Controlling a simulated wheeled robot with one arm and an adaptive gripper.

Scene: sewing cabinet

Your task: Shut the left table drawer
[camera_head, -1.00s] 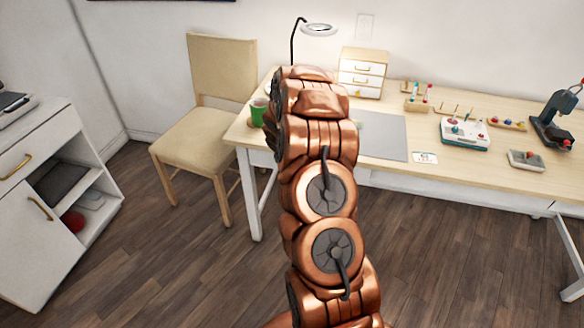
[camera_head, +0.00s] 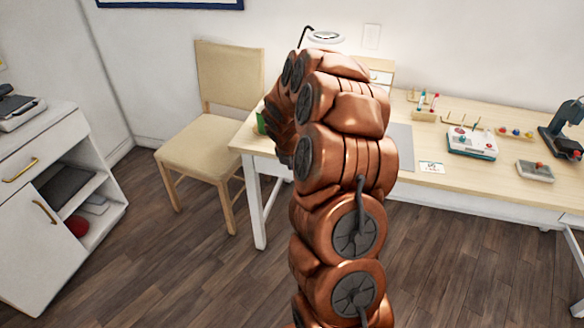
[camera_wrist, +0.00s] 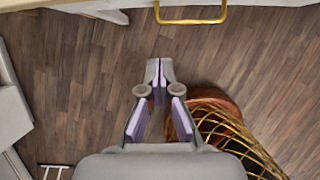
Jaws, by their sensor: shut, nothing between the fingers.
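The white table (camera_head: 257,205) has a light wood top and stands along the back wall in the head view. My arm hides its left drawer and my gripper in that view. In the wrist view, a gold handle (camera_wrist: 191,21) on a pale drawer front shows at the top edge; how far the drawer stands out cannot be told. My gripper (camera_wrist: 158,66) is shut and empty, with its tips pointing toward that front. The tips appear apart from the handle, a little below and left of it in the picture.
A beige chair (camera_head: 205,145) stands left of the table. A white cabinet (camera_head: 40,225) stands at far left. A green cup (camera_head: 262,122), a white-and-teal device (camera_head: 471,143) and a microscope (camera_head: 562,130) are on the tabletop. A gold wire basket (camera_wrist: 232,128) shows lower right in the wrist view.

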